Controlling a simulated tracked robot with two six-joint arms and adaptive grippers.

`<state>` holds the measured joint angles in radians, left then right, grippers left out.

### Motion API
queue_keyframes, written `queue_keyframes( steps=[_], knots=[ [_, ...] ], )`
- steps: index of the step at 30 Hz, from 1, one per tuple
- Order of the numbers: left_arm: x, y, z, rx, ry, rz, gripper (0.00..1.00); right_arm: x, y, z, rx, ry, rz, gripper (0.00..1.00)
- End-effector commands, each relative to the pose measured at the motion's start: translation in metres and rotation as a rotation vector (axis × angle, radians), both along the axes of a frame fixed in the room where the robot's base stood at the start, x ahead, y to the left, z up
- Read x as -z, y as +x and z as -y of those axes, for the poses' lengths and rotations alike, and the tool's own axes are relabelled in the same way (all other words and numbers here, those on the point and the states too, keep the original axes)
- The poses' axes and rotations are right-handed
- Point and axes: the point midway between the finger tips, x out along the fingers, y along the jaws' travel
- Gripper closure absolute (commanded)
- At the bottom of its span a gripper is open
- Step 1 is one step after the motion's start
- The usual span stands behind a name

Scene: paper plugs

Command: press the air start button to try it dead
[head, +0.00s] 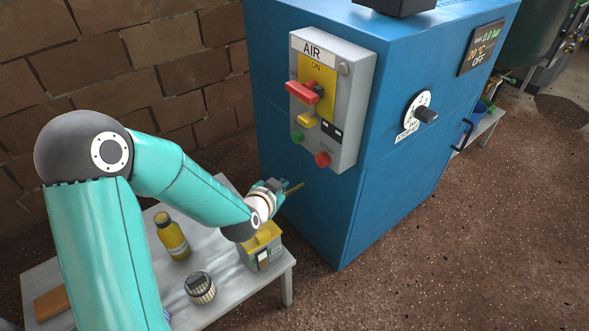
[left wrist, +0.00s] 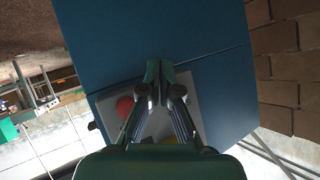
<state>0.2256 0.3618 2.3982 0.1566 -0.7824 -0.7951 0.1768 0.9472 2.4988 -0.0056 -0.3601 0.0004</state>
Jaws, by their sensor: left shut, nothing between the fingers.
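The grey AIR box (head: 350,95) is fixed to the front of the blue cabinet. Its green button (head: 297,137) is low on the left, and a red button (head: 323,159) is low on the right. A red handle (head: 303,92) sits on the yellow ON plate, with a yellow piece (head: 307,121) below it. My left gripper (head: 286,188) is shut and empty, below the box and apart from the buttons. In the left wrist view, its closed fingers (left wrist: 159,76) partly cover the grey box, and the red button (left wrist: 125,107) shows beside them. The green button is not visible there.
The blue cabinet (head: 410,165) carries a dial (head: 425,112) and a display (head: 482,47) reading OFF. A grey table (head: 225,300) below my arm holds a yellow bottle (head: 173,238), a round striped item (head: 201,287) and a yellow-topped box (head: 262,246). A brick wall (head: 170,60) stands behind.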

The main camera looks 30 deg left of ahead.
Motion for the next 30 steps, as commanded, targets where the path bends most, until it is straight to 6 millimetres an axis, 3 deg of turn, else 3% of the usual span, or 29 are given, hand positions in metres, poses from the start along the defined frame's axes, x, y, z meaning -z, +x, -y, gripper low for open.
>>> queue_keyframes(
  steps=[1,6,9,15,30],
  knots=[
    [0.007,0.005,-0.017,-0.021,0.069,0.066,1.00,0.038,0.000,0.000,0.000,0.000,0.000,0.56],
    [-0.024,0.006,-0.055,-0.081,0.256,0.202,1.00,0.076,0.000,0.000,0.000,0.000,0.000,0.56],
    [-0.038,0.004,-0.068,-0.106,0.323,0.242,1.00,0.086,0.000,0.000,0.000,0.000,0.001,0.56],
    [-0.050,0.001,-0.076,-0.124,0.369,0.266,1.00,0.089,0.000,0.000,0.000,0.000,0.001,0.56],
    [-0.051,0.011,-0.071,-0.122,0.364,0.262,1.00,0.084,0.000,0.000,0.000,0.000,0.001,0.56]
  ],
)
